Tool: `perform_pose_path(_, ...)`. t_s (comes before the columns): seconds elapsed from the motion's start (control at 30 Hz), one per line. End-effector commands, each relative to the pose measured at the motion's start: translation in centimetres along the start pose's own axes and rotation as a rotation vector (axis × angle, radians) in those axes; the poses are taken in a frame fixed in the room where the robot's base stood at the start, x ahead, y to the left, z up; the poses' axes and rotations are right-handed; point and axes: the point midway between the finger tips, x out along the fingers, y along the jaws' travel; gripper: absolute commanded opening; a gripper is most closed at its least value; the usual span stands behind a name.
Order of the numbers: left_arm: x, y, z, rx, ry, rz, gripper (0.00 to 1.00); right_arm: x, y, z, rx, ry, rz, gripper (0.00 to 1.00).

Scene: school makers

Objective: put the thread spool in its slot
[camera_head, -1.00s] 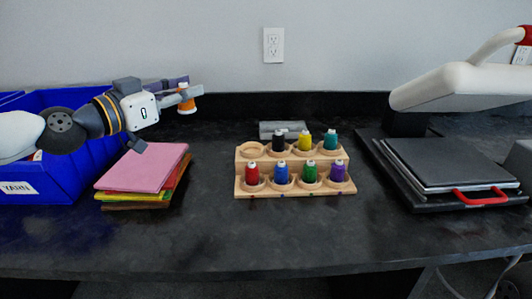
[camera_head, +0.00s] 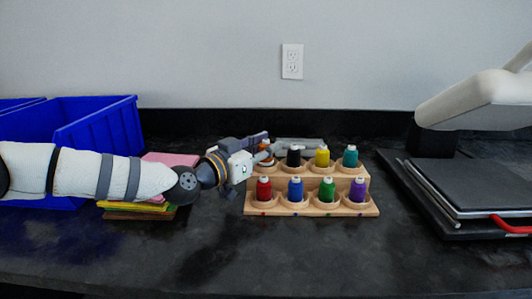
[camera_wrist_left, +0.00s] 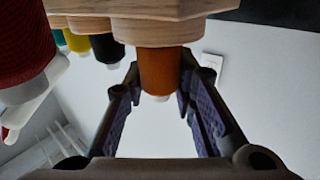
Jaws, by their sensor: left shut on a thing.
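The orange thread spool (camera_head: 266,157) is at the empty back-left slot of the wooden spool rack (camera_head: 312,211). My left gripper (camera_head: 262,149) is shut on it, coming in from the left. In the left wrist view, the orange spool (camera_wrist_left: 158,72) stands between the two purple-padded fingers, its base end at the round wooden collar of the rack (camera_wrist_left: 150,32). The collar edge hides that end, so I cannot tell how deep it sits. My right gripper is out of view.
The rack holds black (camera_head: 294,156), yellow (camera_head: 322,156) and teal spools behind, and red (camera_head: 264,189), blue, green and purple ones in front. Stacked coloured sheets (camera_head: 150,207) and blue bins (camera_head: 97,126) are left. A heat press (camera_head: 462,185) stands right. The front counter is clear.

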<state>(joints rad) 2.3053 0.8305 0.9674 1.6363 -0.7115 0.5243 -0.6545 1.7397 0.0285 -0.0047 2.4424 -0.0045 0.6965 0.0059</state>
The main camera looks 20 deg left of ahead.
Motion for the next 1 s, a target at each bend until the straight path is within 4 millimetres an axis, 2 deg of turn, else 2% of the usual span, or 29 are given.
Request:
perform_pose_path(0.07,0.01,0.04,0.69,0.0,0.002,0.001,0.03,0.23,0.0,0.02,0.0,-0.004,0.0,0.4)
perform_pose_path(0.27,-0.02,0.02,0.49,0.002,0.004,0.001,0.03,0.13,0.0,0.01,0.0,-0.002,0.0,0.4)
perform_pose_path(0.53,-0.02,0.02,1.35,0.002,0.003,0.0,0.03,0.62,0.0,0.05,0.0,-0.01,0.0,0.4)
perform_pose_path(0.57,-0.03,0.02,1.3,0.002,0.003,0.0,0.29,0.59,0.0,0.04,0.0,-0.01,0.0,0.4)
perform_pose_path(0.63,-0.03,0.02,1.22,0.002,0.004,0.0,0.45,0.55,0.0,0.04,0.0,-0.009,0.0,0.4)
perform_pose_path(0.9,-0.04,0.02,1.18,0.002,0.003,0.0,0.45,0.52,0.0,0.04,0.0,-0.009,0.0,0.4)
perform_pose_path(1.0,-0.05,0.01,0.49,0.002,0.005,0.0,0.45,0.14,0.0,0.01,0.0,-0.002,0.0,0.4)
